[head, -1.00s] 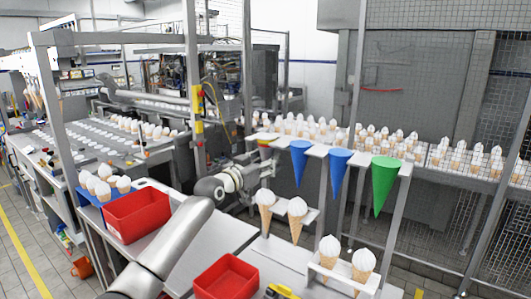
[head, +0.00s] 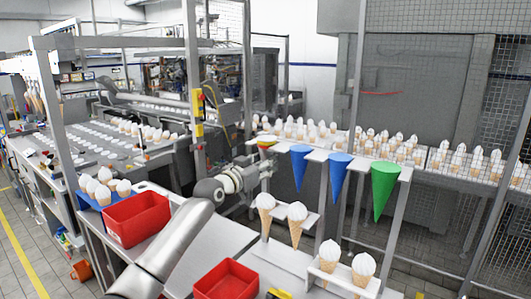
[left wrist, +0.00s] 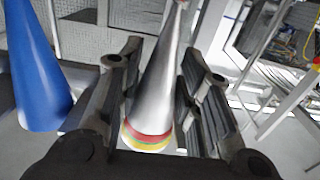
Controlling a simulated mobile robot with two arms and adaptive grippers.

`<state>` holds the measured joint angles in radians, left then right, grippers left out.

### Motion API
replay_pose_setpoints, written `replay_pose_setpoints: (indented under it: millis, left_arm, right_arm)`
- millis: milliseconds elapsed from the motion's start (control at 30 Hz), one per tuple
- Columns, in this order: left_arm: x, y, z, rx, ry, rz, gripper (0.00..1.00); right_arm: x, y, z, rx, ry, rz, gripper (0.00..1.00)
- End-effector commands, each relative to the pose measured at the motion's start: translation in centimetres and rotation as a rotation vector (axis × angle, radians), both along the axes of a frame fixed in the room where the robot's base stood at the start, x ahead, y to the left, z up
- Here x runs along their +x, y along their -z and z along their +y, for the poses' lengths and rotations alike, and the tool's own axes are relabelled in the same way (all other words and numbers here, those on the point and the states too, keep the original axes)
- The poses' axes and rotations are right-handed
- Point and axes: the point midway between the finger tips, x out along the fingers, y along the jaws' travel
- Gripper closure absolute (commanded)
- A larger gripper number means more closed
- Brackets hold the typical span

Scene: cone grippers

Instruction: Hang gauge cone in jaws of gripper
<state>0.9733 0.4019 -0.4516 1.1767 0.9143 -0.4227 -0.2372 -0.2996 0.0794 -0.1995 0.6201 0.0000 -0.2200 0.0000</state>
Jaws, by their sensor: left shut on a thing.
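The gauge cone is silver with red and yellow bands at its wide end. In the left wrist view the cone (left wrist: 158,85) lies between the fingers of my left gripper (left wrist: 158,62), which is shut on it. In the head view its banded top (head: 266,141) shows at the left end of the white cone rack (head: 316,155); the gripper (head: 262,166) hides most of its body. I cannot tell whether the cone sits in the rack's jaws. Two blue cones (head: 300,168) (head: 339,177) and a green cone (head: 384,188) hang point down to its right. My right gripper is not in view.
Ice cream cones stand in holders (head: 264,215) (head: 329,256) below the rack. Red bins (head: 138,219) (head: 226,280) stand on the white table. The nearest blue cone (left wrist: 38,75) is close to the left finger in the wrist view. A wire mesh fence stands behind.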

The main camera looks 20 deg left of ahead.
Motion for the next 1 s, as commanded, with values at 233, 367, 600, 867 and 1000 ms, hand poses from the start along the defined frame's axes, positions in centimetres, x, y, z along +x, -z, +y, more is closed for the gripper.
replay_pose_setpoints:
  millis: [233,367,600,867,1000]
  left_arm:
    - [0.0,-0.1,0.0,0.000,0.000,-0.001,0.84]
    - [-0.2,-0.1,0.1,0.000,0.000,0.000,0.84]
    - [-1.2,-0.2,0.5,-0.002,0.000,0.001,0.84]
    - [-2.5,-0.2,1.0,0.000,0.000,0.001,0.84]
    - [-3.2,-0.1,1.2,-0.001,0.000,0.000,0.84]
  right_arm:
    - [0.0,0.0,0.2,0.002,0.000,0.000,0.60]
    - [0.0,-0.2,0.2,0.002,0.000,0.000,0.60]
    - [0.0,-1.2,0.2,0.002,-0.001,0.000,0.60]
    - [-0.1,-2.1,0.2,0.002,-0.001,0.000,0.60]
    - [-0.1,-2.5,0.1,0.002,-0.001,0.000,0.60]
